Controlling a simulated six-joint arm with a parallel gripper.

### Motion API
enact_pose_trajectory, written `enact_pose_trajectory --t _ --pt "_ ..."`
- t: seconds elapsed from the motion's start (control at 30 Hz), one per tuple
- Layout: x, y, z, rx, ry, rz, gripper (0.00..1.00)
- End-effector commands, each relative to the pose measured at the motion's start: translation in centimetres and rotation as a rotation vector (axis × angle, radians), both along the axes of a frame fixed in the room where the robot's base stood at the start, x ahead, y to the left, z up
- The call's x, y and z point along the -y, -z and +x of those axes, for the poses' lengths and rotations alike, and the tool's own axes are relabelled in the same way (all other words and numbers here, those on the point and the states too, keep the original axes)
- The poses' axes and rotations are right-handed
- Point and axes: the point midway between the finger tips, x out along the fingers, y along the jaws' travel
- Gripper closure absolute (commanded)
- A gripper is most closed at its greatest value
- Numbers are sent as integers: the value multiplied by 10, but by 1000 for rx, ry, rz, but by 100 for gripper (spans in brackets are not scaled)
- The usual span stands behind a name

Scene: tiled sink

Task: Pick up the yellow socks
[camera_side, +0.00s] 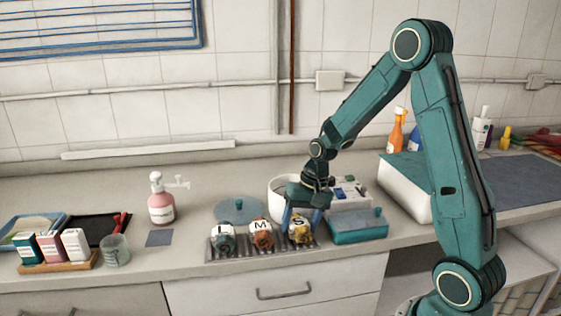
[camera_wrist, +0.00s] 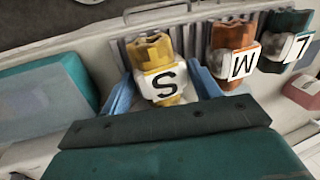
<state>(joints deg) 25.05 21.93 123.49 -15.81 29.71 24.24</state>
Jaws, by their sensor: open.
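The yellow socks (camera_side: 301,232), rolled in a white band with the letter S, sit on a ribbed grey rack (camera_side: 228,256). In the wrist view the yellow socks (camera_wrist: 153,50) lie between the two blue fingers of my gripper (camera_wrist: 163,84). My gripper (camera_side: 302,219) is open and low over the socks in the side view, with a finger on either side. Whether the fingers touch the socks, I cannot tell. Orange socks (camera_side: 262,236) with an M band and dark green socks (camera_side: 222,239) with an L band sit in a row to their left.
A teal-lidded box (camera_side: 358,228) stands close on the right of the rack. A white pot (camera_side: 282,187) is behind my gripper.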

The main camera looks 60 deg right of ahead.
Motion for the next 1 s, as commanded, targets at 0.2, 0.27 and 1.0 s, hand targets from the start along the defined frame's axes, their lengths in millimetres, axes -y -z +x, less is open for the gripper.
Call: enact_pose_trajectory --t 0.2,0.27,1.0 --pt "0 1 0 1 0 -1 38" --pt "0 1 0 1 0 -1 38" --pt "0 0 1 2 -1 0 72"
